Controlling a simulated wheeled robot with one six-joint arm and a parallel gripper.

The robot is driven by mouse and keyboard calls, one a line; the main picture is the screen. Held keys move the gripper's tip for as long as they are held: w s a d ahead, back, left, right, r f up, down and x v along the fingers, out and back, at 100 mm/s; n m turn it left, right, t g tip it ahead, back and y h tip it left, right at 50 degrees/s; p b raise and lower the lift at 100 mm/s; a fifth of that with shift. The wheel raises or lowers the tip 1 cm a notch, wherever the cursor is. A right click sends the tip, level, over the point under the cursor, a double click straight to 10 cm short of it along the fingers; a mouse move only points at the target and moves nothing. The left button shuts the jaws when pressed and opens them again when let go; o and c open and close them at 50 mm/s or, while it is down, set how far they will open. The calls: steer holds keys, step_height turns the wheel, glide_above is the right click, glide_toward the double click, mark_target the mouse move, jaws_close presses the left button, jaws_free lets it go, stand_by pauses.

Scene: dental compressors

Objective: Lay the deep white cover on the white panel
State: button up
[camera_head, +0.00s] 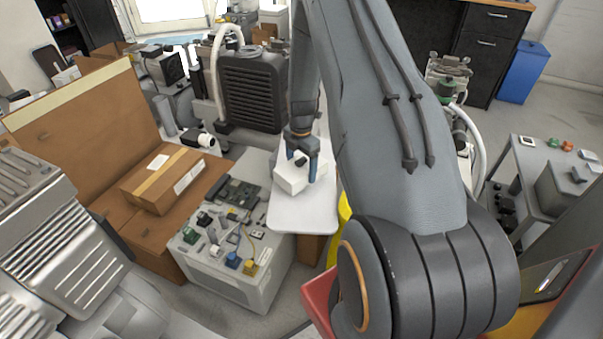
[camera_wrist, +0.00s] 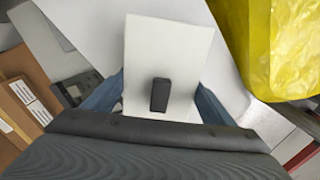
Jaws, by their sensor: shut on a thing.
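The deep white cover (camera_head: 290,177) is a white box-like piece with a small black part on its top. My gripper (camera_head: 302,166) is shut on it, with one blue finger on each side. In the wrist view the cover (camera_wrist: 167,60) fills the space between my fingers (camera_wrist: 160,100), and its black part faces the camera. The white panel (camera_head: 303,213) is a flat white sheet below the cover. It also shows in the wrist view (camera_wrist: 85,22). I cannot tell whether the cover touches the panel or is held just above it.
A white crate (camera_head: 238,287) with electronic parts on top stands left of the panel. A cardboard box (camera_head: 163,178) lies farther left. A yellow bag-like thing (camera_wrist: 276,45) is close on the right in the wrist view. A dark ribbed compressor (camera_head: 254,88) stands behind.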

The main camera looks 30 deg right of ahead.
steer(key=shift+f, duration=1.25)
steer(key=shift+f, duration=0.1)
steer(key=o, duration=1.1)
steer(key=shift+o, duration=0.2)
step_height(320, 180, up, 12)
steer(key=shift+r, duration=0.1)
steer(key=s+a+r+m, duration=1.3)
steer(key=s+r+m, duration=0.2)
steer(key=s+r, duration=0.25)
steer(key=s+a+r+m, duration=0.2)
steer(key=s+a+m, duration=0.2)
steer(key=s+m, duration=0.3)
steer(key=shift+s+r, duration=0.25)
steer(key=shift+s, duration=0.95)
